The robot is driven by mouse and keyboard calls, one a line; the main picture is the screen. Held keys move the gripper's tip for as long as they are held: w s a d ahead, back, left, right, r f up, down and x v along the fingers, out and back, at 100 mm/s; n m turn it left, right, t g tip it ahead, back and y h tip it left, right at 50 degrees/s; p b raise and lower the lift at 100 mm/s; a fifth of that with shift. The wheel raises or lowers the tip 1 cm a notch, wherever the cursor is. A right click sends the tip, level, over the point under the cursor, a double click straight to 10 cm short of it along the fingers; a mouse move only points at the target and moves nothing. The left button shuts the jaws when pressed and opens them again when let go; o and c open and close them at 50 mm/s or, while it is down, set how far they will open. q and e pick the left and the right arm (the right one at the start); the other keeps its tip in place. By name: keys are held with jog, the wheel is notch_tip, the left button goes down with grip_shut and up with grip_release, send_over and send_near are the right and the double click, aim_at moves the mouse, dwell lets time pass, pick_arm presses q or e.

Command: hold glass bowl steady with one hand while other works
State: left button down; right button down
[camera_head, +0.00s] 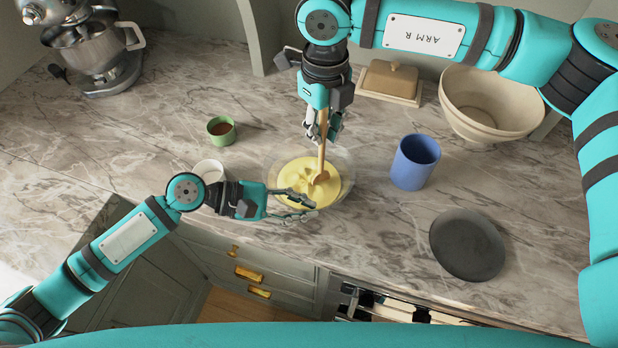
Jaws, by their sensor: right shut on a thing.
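A clear glass bowl (346,171) with a yellow mixture (296,174) stands on the marble counter in the middle. My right gripper (322,138) is above the bowl, shut on the handle of a wooden spoon (321,160). The spoon is near upright, its head down in the mixture. My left gripper (312,209) is at the near side of the bowl, with its fingers spread apart and pointing right. One finger overlaps the bowl's near edge in the picture. Whether the fingers touch the glass I cannot tell.
A white cup (209,171) is close behind my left wrist. A green cup (221,131) stands at left, a blue cup (414,163) and a dark plate (467,245) at right. A large cream bowl (490,105), a butter dish (389,82) and a stand mixer (95,50) are farther back.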

jog(key=shift+w+a, duration=0.1)
jog(key=shift+w, duration=0.45)
jog(key=shift+s+a, duration=0.15)
jog(key=shift+a, duration=1.05)
jog(key=shift+s+a, duration=0.1)
jog(key=shift+a, duration=1.1)
notch_tip(320, 180, up, 13)
pick_arm(q)
jog(key=c, duration=1.4)
grip_release()
